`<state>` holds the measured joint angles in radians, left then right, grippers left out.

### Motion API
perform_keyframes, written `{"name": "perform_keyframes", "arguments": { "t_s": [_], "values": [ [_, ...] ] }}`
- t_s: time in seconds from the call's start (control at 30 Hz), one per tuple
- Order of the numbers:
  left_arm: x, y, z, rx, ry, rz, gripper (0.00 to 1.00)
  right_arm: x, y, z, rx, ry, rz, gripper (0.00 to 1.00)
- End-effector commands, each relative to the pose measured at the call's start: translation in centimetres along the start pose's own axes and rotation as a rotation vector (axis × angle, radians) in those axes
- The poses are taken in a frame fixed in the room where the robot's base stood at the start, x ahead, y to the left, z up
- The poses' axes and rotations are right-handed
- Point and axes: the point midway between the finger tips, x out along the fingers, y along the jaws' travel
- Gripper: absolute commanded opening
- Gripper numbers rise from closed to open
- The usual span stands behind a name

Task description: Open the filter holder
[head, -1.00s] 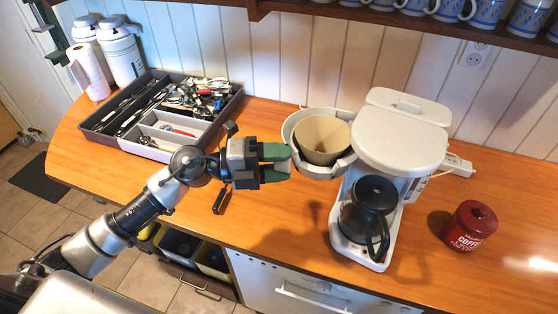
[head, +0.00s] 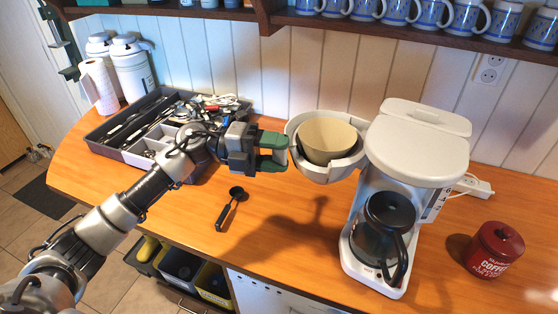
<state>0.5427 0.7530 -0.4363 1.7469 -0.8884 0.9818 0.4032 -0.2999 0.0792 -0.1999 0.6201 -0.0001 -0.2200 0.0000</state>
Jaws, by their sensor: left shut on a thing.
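The white filter holder (head: 325,174) is swung out to the left of the white coffee maker (head: 415,147). A tan paper filter (head: 328,139) sits in it. My left gripper (head: 286,152) has green fingertips at the holder's left edge. It is shut on the filter holder's edge; the exact contact is partly hidden by the fingers. The glass carafe (head: 383,235) with a black lid and handle stands on the coffee maker's base under the head. My right gripper is not in view.
A black scoop (head: 231,205) lies on the wooden counter. A grey utensil tray (head: 110,149) stands at the back left. A red coffee tin (head: 493,250) is at the right. Blue-patterned mugs (head: 417,14) sit on the shelf above. The front middle counter is clear.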

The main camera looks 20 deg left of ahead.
Motion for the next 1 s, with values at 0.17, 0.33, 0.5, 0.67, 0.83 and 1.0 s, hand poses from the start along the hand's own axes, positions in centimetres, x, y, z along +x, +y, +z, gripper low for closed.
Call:
{"name": "perform_keyframes", "arguments": {
  "t_s": [0.17, 0.33, 0.5, 0.67, 0.83, 1.0],
  "values": [
    [-0.1, 0.3, 0.2, -0.004, -0.011, 0.007, 0.50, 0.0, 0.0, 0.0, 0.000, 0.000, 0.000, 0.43],
    [-0.1, 0.2, 0.2, -0.003, -0.009, 0.004, 0.69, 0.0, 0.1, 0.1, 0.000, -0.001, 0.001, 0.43],
    [-0.1, 0.1, 0.1, -0.001, -0.007, 0.002, 0.69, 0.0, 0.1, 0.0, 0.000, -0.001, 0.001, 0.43],
    [-0.8, 0.3, 0.1, -0.001, -0.007, 0.004, 0.69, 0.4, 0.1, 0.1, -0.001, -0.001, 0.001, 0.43],
    [-3.7, 0.7, 0.2, -0.003, -0.010, 0.006, 0.69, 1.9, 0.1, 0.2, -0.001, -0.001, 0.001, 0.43],
    [-7.2, 0.7, 0.2, -0.003, -0.011, 0.007, 0.69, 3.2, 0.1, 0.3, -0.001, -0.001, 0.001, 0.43]
  ]
}}
